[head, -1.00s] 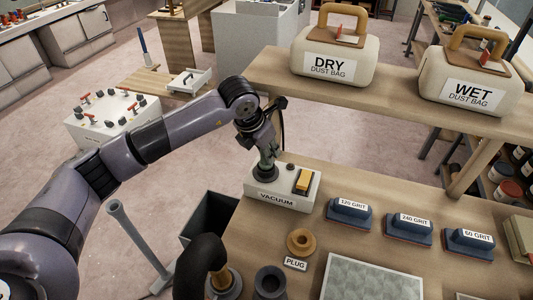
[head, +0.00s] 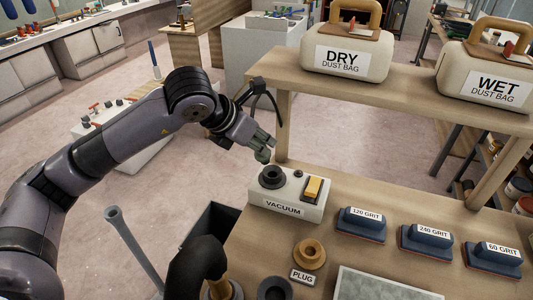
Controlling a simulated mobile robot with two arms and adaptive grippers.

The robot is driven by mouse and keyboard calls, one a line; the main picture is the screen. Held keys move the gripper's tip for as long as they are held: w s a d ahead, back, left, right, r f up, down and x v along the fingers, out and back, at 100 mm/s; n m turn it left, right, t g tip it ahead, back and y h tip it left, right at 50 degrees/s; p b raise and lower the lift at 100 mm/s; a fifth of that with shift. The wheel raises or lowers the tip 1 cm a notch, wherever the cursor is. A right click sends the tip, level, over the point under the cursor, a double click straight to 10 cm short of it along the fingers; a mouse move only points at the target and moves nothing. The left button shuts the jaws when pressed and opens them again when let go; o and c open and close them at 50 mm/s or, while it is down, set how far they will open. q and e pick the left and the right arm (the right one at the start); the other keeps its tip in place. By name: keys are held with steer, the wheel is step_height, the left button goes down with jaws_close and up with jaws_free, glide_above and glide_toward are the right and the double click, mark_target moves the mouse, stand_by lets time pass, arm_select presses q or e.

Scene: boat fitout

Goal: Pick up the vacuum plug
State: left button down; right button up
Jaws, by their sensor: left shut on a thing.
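The vacuum unit (head: 287,200) is a white box labelled VACUUM, with a round black port (head: 271,177) and a yellow switch on top. My left gripper (head: 263,146) is shut on the vacuum plug (head: 262,156), a small dark grey-green piece. It holds the plug just above and left of the port, apart from it. The fingers hide part of the plug. A tan ring-shaped holder (head: 309,253) sits on the bench behind the PLUG label (head: 303,276), its centre empty. My right gripper is out of view.
Sanding blocks (head: 361,223) labelled by grit stand at the right. The shelf (head: 300,82) with the DRY (head: 345,60) and WET (head: 490,85) dust bags spans above the bench. A black curved hose (head: 205,258) stands at the bench's left edge.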

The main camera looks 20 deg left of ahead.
arm_select(q)
steer(key=s+a+g+b, duration=0.1)
steer(key=s+a, duration=0.1)
steer(key=s, duration=0.4)
steer(key=s+a+r+g+y, duration=0.1)
steer(key=s+a, duration=0.2)
steer(key=s, duration=0.3)
steer(key=s+a+g+b, duration=0.1)
steer(key=s+a, duration=0.2)
steer(key=s, duration=0.3)
steer(key=shift+s+r+b, duration=0.15)
steer(key=shift+r+b, duration=0.1)
steer(key=shift+b, duration=0.05)
stand_by(0.9)
